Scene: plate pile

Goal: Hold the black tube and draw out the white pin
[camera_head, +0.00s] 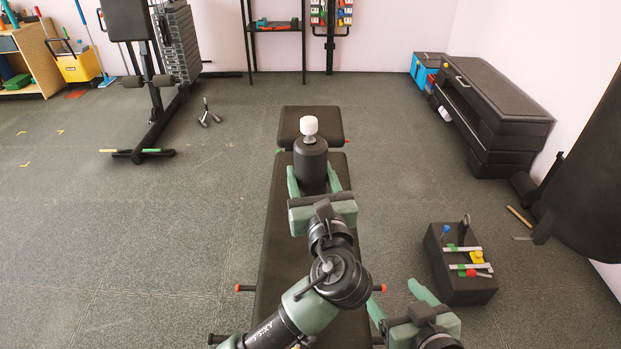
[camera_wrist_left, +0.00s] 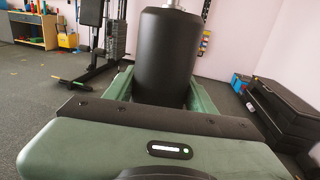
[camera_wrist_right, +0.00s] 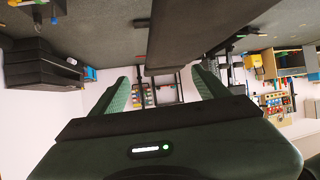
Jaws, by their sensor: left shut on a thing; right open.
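The black tube (camera_head: 311,166) stands upright above the black padded bench (camera_head: 278,240). The white pin (camera_head: 309,126) sticks up from the tube's top, with its white head showing above a short grey shaft. My left gripper (camera_head: 314,187) is shut on the tube, one green finger on each side. My right gripper (camera_head: 392,302) is open and empty, low and right of the bench. Its spread fingers also show in the right wrist view (camera_wrist_right: 160,90).
A black box with tools (camera_head: 462,285) stands on the floor right of the bench. Black stacked cases (camera_head: 495,110) line the right wall. A weight machine (camera_head: 165,60) stands at the back left. The floor left of the bench is mostly clear.

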